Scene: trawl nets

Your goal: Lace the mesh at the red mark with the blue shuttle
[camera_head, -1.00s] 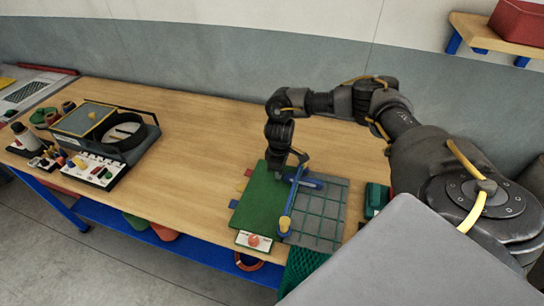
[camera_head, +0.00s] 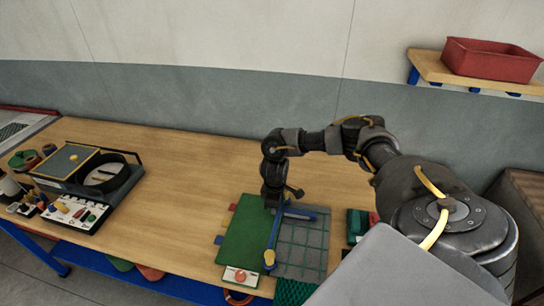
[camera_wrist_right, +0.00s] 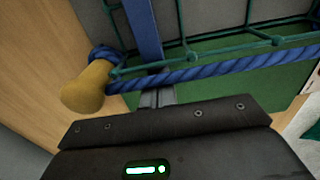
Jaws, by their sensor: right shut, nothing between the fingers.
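My right gripper (camera_head: 272,207) points down over the seam between a green panel (camera_head: 236,236) and a grey panel strung with green mesh (camera_head: 305,245). It is shut and empty. In the right wrist view its fingertips (camera_wrist_right: 157,97) are close to a blue bar (camera_wrist_right: 145,30) and a twisted blue cord (camera_wrist_right: 220,70); I cannot tell if they touch. The cord winds around a tan-yellow peg (camera_wrist_right: 88,85), the yellow knob (camera_head: 268,258) in the head view. I cannot single out the blue shuttle or the red mark on the mesh. My left gripper is out of view.
A white card with a red-orange disc (camera_head: 241,275) sits at the front edge of the table (camera_head: 175,215). A dark tray with a ring (camera_head: 105,175) and a white rack (camera_head: 70,213) stand at left. A green box (camera_head: 357,225) stands right of the mesh. The table's middle is clear.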

